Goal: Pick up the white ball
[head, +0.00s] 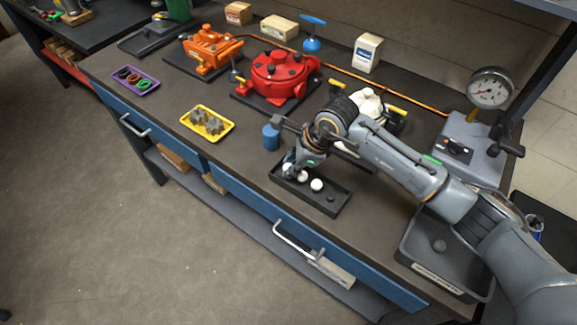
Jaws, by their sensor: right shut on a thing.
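A small black tray (334,208) sits near the front edge of the workbench. A white ball (316,184) lies in its middle, apart from my gripper. Another white ball (302,177) shows just beside the fingers. My right gripper (289,170) reaches down into the left end of the tray and is shut on a white ball (287,168), which the fingers partly cover. I cannot tell whether this ball is clear of the tray floor. My left gripper is not in view.
A blue cylinder (271,137) stands close behind the tray. A yellow tray (208,124) of grey gears lies to the left. A red motor housing (279,75) stands behind. A grey gauge unit (467,147) and a grey bin (425,258) are at the right.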

